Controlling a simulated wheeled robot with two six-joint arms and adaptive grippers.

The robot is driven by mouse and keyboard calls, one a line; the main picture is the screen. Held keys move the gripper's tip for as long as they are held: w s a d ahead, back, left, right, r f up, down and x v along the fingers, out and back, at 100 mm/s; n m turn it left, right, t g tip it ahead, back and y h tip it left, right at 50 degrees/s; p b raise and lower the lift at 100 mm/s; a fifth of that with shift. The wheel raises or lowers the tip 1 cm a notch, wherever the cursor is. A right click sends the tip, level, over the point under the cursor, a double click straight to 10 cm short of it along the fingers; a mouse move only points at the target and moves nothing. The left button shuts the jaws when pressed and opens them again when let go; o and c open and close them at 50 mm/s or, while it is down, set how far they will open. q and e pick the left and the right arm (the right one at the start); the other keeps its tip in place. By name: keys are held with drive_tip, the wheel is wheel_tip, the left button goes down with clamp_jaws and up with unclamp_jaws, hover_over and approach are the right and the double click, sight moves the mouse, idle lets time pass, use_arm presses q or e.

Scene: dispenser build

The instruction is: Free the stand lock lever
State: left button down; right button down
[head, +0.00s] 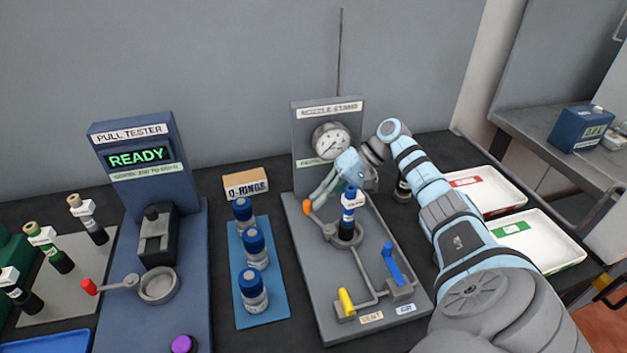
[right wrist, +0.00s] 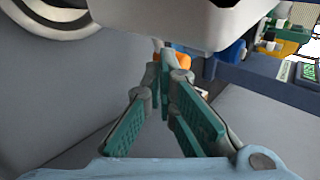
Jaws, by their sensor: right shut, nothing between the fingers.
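The nozzle stand (head: 297,228) is a grey plate with a back panel and a round gauge (head: 333,140). An orange-tipped lever (head: 306,207) sticks out at its left, beside the round holder (head: 343,236) with a dark, blue-banded nozzle (head: 348,212) standing upright in it. My right gripper (head: 318,197) is shut and empty, its fingertips close to the orange tip. In the right wrist view the fingers (right wrist: 163,75) converge just before the orange tip (right wrist: 180,61), which they partly hide. I cannot tell whether they touch. My left gripper is out of view.
A yellow lever (head: 346,301) and a blue lever (head: 391,263) stand at the stand's front. A blue mat (head: 259,308) with several bottles and the pull tester (head: 130,133) are to the left. White trays (head: 541,240) lie right, beyond my arm.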

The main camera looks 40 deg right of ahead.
drive_tip(key=shift+s+d, duration=0.4)
drive_tip(key=shift+d, duration=0.25)
drive_tip(key=s+d, duration=0.1)
drive_tip(key=s+d+b, duration=0.1)
drive_tip(key=shift+s+d, duration=0.1)
drive_tip(key=shift+d, duration=0.2)
drive_tip(key=s+a+v, duration=0.1)
drive_tip(key=v, duration=0.8)
drive_tip(key=shift+s+d+r, duration=0.25)
drive_tip(key=shift+s+r, duration=0.05)
drive_tip(key=shift+r, duration=0.05)
